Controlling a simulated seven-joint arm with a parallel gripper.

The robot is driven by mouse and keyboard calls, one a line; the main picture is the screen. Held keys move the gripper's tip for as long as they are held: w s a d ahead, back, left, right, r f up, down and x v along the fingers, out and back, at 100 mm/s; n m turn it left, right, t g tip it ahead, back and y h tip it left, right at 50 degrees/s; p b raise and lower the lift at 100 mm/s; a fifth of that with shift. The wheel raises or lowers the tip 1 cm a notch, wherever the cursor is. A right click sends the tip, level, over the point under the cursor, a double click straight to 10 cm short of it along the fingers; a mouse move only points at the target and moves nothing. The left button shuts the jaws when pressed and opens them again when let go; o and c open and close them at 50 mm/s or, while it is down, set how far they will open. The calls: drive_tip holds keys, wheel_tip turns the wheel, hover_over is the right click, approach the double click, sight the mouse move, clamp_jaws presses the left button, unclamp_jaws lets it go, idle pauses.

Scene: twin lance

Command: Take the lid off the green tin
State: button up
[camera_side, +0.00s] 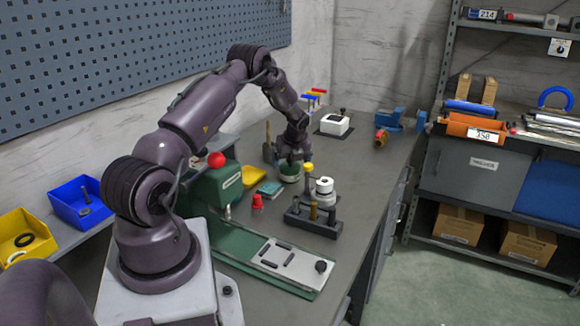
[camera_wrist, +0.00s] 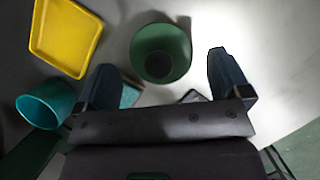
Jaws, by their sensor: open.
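The green tin (camera_side: 290,174) stands on the grey bench, just below my gripper (camera_side: 294,157) in the side view. In the wrist view the green tin (camera_wrist: 162,35) shows from above as a green round with a dark grey disc inside it. I cannot tell whether that disc is a knob on a lid or the inside of the tin. My gripper (camera_wrist: 163,64) is open, one finger to the left of the tin and one to the right, with gaps on both sides. No separate lid can be made out.
A yellow tray (camera_wrist: 65,35) and a teal cup-like thing (camera_wrist: 47,103) lie left of the tin in the wrist view. White round parts (camera_side: 324,191) and a dark block with pegs (camera_side: 311,219) stand close by. Clear bench (camera_side: 365,175) lies to the right.

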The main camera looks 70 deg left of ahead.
drive_tip(key=shift+a+f, duration=0.2)
drive_tip(key=shift+f, duration=0.3)
drive_tip(key=c, duration=0.9)
